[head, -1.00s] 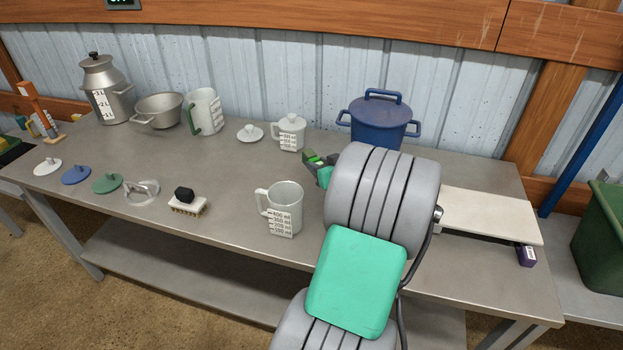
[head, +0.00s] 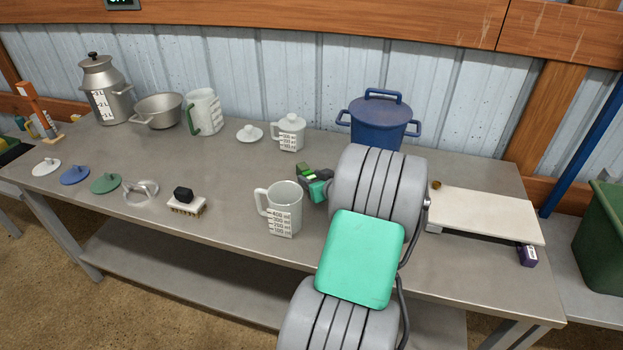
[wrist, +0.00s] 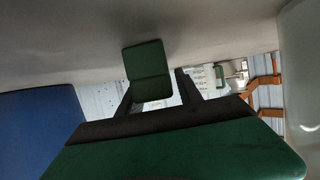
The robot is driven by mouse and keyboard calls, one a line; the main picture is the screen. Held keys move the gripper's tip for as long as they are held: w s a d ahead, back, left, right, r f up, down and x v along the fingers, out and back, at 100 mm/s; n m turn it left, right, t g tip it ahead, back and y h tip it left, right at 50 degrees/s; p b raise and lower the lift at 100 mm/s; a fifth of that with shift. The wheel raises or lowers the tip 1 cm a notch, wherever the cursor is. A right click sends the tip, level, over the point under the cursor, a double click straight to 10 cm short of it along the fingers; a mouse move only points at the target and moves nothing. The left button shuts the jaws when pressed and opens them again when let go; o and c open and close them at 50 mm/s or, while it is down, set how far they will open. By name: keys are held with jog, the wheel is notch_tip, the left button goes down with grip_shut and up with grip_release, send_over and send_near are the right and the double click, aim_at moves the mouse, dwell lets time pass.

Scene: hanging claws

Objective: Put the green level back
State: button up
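The green level (head: 307,171) is a small green block with a lighter green top. In the head view it is at the tip of my gripper (head: 313,177), over the table between the measuring jug and my arm. In the wrist view the level (wrist: 148,72) looks dark green and sits between the two dark fingers of my gripper (wrist: 155,92), which are closed on it.
The grey table (head: 235,165) holds a measuring jug (head: 285,210) close left of the gripper, a lidded cup (head: 288,133), a blue pot (head: 380,120), a brush (head: 186,203) and several lids. A white board (head: 485,215) lies at right. The middle left is fairly clear.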

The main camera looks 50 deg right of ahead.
jog(key=shift+o, duration=0.8)
jog(key=shift+r, duration=0.1)
jog(key=shift+s+r+p, duration=0.1)
jog(key=shift+r+p, duration=0.15)
jog(key=shift+p, duration=0.05)
jog(key=v, duration=1.1)
jog(key=shift+d+f, duration=0.1)
jog(key=shift+s+a, duration=0.2)
jog(key=shift+s, duration=0.2)
